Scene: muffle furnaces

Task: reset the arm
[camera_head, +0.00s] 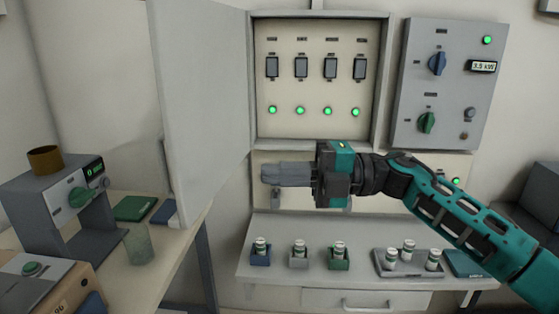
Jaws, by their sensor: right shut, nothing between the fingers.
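My right arm reaches in from the right side. Its gripper (272,174) points left with its fingers together and nothing held. It is in front of the wall just below the open electrical cabinet (384,90), above the shelf. The gripper hides part of a pale panel behind it. My left gripper is not in this view.
The cabinet door (205,100) stands open on the left. A control box (450,85) hangs at right. Several small jars stand on the shelf (265,285), some in a tray (400,270). A side table with a device (70,205) and glass (138,245) is at left.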

